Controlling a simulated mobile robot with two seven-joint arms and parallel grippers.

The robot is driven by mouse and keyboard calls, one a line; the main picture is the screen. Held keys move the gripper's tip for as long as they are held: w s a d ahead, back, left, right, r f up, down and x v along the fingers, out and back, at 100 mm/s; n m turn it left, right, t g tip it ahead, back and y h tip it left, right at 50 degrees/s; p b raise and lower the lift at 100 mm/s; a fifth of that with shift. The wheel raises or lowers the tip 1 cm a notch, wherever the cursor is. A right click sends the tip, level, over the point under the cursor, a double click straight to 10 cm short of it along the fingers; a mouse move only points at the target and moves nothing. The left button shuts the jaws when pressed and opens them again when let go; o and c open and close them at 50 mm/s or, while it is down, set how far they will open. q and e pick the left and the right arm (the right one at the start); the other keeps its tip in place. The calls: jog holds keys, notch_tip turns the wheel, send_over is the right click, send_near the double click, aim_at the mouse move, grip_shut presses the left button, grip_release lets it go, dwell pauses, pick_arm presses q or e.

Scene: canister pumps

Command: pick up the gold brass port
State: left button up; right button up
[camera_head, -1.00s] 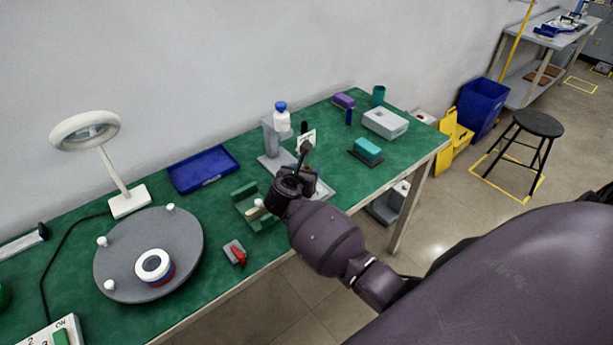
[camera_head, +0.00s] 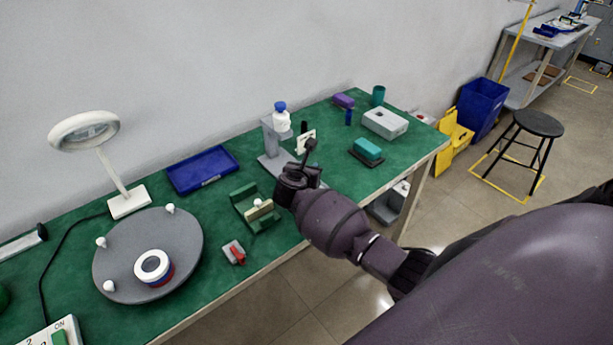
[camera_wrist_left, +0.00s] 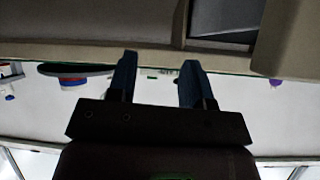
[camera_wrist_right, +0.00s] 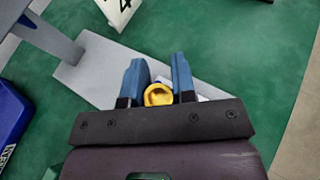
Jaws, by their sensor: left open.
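The gold brass port (camera_wrist_right: 158,94) shows in the right wrist view as a yellow ring with a hollow end. It sits between the blue fingers of my right gripper (camera_wrist_right: 158,78), filling the gap, and its lower part is hidden by the gripper body. In the head view my right gripper (camera_head: 308,152) is over the bench by the grey stand, and the port cannot be made out there. My left gripper (camera_wrist_left: 160,75) is open and empty in the left wrist view, and it is not in the head view.
A grey stand (camera_head: 272,140) with a white, blue-capped bottle (camera_head: 282,118) is close behind my right gripper. A green cradle (camera_head: 246,198), a red-handled grey part (camera_head: 234,252) and a round grey turntable (camera_head: 185,230) lie to the left. A teal block (camera_head: 367,149) is to the right.

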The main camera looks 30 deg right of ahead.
jog(key=shift+c, duration=0.7)
jog(key=shift+r, duration=0.1)
